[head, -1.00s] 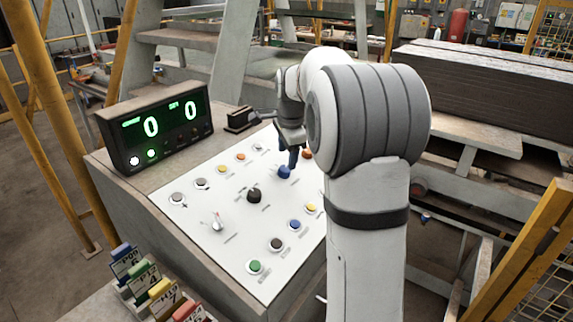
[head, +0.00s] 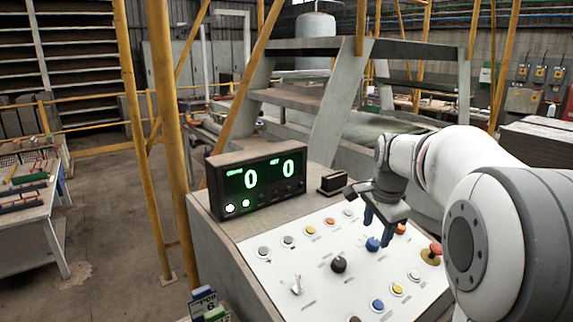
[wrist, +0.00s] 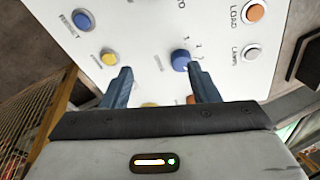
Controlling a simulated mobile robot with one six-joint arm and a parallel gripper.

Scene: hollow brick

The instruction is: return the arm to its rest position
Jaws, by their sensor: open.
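My gripper (head: 382,220) is above the white control panel (head: 262,243), near its right side. Its two blue fingers are apart with nothing between them, and in the wrist view (wrist: 160,88) they also stand open over the panel. In the wrist view a blue knob (wrist: 181,60) is just beyond the right fingertip. The same blue knob (head: 372,244) shows close by the fingers in the head view. I cannot tell whether a finger touches it. My arm reaches in from the right.
A display box (head: 258,186) reading 0 and 0 stands at the panel's back left. A small dark block (head: 332,184) sits behind the panel. A red mushroom button (head: 435,249) is at the right. Yellow posts (head: 170,120) rise at the left. Colored tags (head: 208,305) stand in front.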

